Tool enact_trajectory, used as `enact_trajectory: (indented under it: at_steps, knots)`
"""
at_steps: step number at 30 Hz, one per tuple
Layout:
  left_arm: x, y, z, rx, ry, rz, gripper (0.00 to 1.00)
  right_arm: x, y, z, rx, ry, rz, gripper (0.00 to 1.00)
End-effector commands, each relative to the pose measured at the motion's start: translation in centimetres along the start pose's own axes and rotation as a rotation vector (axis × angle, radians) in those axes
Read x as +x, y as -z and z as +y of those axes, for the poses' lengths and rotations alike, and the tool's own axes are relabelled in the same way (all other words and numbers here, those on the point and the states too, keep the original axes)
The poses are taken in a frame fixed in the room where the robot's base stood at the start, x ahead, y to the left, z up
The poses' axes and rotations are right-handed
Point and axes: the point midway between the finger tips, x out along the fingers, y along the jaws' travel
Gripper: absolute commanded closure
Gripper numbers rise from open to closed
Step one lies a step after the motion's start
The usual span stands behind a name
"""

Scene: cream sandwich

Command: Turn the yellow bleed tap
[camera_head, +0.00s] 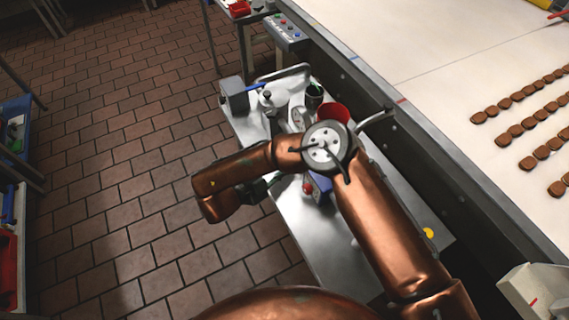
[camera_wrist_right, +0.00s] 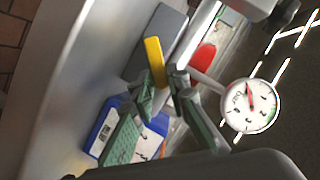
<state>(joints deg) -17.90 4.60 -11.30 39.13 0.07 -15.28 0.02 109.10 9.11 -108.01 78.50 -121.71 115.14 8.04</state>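The yellow bleed tap (camera_wrist_right: 154,60) shows in the right wrist view as a short yellow lever at the fingertips of my right gripper (camera_wrist_right: 164,77). The two green-padded fingers are apart, with the lower end of the lever at the gap between their tips. I cannot tell whether either finger touches it. A round white gauge with a red needle (camera_wrist_right: 250,105) is to the right of the fingers. In the head view my copper right arm covers much of the bench, and I cannot make out the yellow lever there. My left gripper is not in view.
A metal bench (camera_head: 318,238) holds a red cup (camera_head: 334,112), a dark cup (camera_head: 314,93), a grey box (camera_head: 235,95) and a blue box (camera_wrist_right: 104,128). A conveyor (camera_head: 430,45) with rows of brown biscuits runs along the right. Open tiled floor (camera_head: 130,150) is at left.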

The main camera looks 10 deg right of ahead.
Motion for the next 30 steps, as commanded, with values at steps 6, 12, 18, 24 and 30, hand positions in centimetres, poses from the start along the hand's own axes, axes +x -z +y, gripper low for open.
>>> enact_trajectory:
  at_steps: [6, 12, 18, 24, 30]
  knots:
    - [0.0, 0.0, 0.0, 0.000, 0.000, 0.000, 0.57, 0.0, 0.0, 0.0, 0.000, 0.000, 0.000, 1.00]
    - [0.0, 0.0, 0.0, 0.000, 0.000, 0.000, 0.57, -0.1, 0.0, 0.0, 0.002, 0.001, -0.001, 1.00]
    - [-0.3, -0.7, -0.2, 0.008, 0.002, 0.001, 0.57, -0.2, 0.1, 0.4, 0.092, 0.043, -0.001, 1.00]
    - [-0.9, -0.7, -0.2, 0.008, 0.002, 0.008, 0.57, -0.1, -0.2, 1.4, 0.286, 0.123, -0.001, 1.00]
    - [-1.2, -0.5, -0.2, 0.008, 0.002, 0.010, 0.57, 0.1, -0.5, 2.1, 0.426, 0.178, -0.001, 1.00]
